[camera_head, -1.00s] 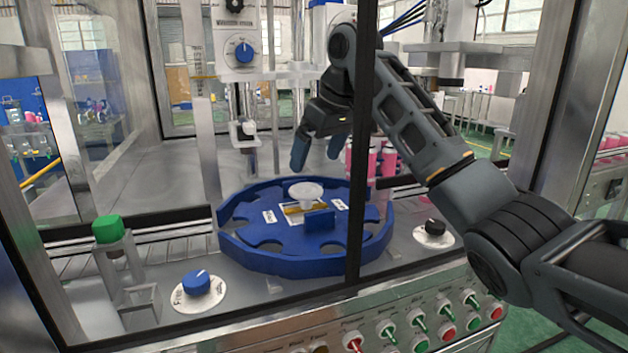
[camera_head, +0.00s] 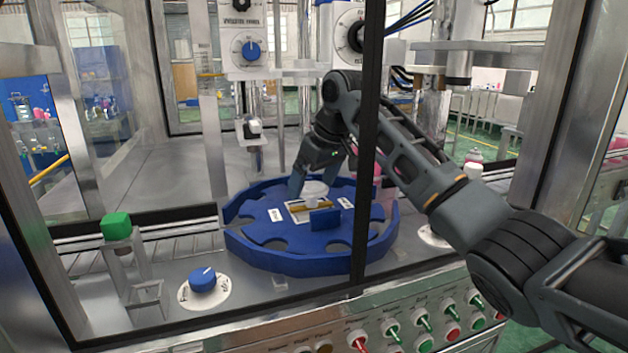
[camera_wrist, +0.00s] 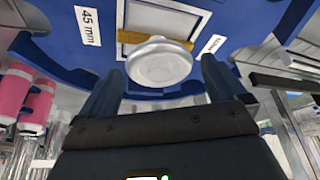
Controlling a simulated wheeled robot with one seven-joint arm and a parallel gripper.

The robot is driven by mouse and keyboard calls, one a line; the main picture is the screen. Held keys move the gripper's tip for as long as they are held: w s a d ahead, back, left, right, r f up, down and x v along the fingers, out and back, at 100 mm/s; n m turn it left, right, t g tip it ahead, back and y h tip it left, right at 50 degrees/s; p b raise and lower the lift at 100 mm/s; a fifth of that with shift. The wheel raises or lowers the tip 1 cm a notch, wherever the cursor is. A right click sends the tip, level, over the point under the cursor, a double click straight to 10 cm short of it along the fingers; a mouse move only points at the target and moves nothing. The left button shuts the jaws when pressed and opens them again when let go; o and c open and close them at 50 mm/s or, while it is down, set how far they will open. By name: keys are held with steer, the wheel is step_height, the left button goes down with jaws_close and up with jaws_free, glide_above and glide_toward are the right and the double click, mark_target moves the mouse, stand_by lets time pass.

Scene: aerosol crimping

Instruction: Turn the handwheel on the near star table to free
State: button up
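The near star table (camera_head: 290,258) is a blue notched disc behind the machine's glass frame. A pale round handwheel (camera_head: 314,189) stands at its middle, over a yellow bar on a white plate; it also shows in the wrist view (camera_wrist: 159,66). My gripper (camera_head: 314,178) is right at the handwheel, tilted down from behind it. In the wrist view its two dark blue fingers (camera_wrist: 160,72) are open, one on each side of the handwheel, with gaps to its rim. A "45 mm" label (camera_wrist: 87,26) lies left of the wheel; a second label (camera_wrist: 214,44) lies right, too small to read.
A dark frame post (camera_head: 367,130) stands in front of my arm. A blue knob (camera_head: 203,281) and a green-capped block (camera_head: 117,227) sit front left. Pink cans (camera_wrist: 25,95) stand close by at left in the wrist view. A blue upright block (camera_head: 324,219) rises from the table.

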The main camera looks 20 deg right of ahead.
steer(key=c, duration=0.9)
steer(key=shift+r+n+p, duration=0.1)
steer(key=shift+n+p, duration=0.2)
steer(key=shift+p, duration=0.15)
steer(key=n+y+p, duration=0.1)
steer(key=n+p, duration=0.1)
steer(key=shift+w+d+n+g, duration=0.1)
steer(key=shift+n+g, duration=0.2)
steer(key=shift+g, duration=0.1)
steer(key=n+p, duration=0.1)
steer(key=n, duration=0.1)
steer(key=shift+n+g+y, duration=0.3)
steer(key=shift+y, duration=0.1)
steer(key=shift+w+d+n+g+y, duration=0.15)
steer(key=shift+n+g+y, duration=0.25)
steer(key=shift+n, duration=1.1)
steer(key=o, duration=1)
